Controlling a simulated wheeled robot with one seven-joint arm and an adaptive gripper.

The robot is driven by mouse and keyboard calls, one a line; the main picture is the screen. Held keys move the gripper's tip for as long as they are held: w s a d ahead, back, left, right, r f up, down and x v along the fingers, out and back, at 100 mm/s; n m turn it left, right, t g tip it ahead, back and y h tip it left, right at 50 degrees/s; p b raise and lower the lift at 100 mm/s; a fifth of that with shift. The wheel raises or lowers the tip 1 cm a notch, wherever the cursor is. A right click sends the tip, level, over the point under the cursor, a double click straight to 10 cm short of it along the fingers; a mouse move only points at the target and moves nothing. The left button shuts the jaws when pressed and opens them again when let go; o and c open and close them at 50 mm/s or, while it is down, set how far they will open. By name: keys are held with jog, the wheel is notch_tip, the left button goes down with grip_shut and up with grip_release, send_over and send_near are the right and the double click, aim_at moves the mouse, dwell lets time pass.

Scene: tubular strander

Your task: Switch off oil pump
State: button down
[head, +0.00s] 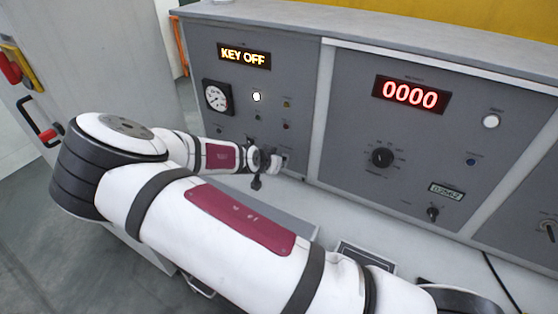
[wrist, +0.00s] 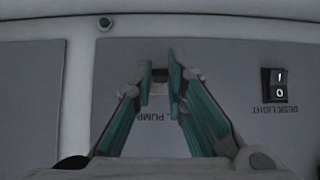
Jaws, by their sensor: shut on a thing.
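The oil pump switch (wrist: 160,76) is a small dark piece between my fingertips in the wrist view, mostly hidden by them. Its label (wrist: 155,116) reads upside down as "L PUMP", with its start covered by a finger. My gripper (wrist: 161,73) has its two teal fingers converging on the switch and shut on it. In the head view my gripper (head: 272,162) is at the lower right of the left panel (head: 225,130), and the switch is hidden behind it. Whether the switch is on or off cannot be told.
A black desk-light rocker (wrist: 275,86) marked 1 and 0 is right of my fingers in the wrist view. The lit "KEY OFF" display (head: 244,56), a gauge (head: 217,96) and a lit white lamp (head: 256,97) are above my gripper. A red "0000" display (head: 409,95) is on the right panel.

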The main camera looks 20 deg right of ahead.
jog(key=shift+f+t+h+b, duration=0.35)
jog(key=shift+t+h+b, duration=0.15)
jog(key=shift+b, duration=0.1)
jog(key=c, duration=1.6)
grip_release()
jog(key=v, duration=1.2)
jog(key=shift+s+f, duration=0.1)
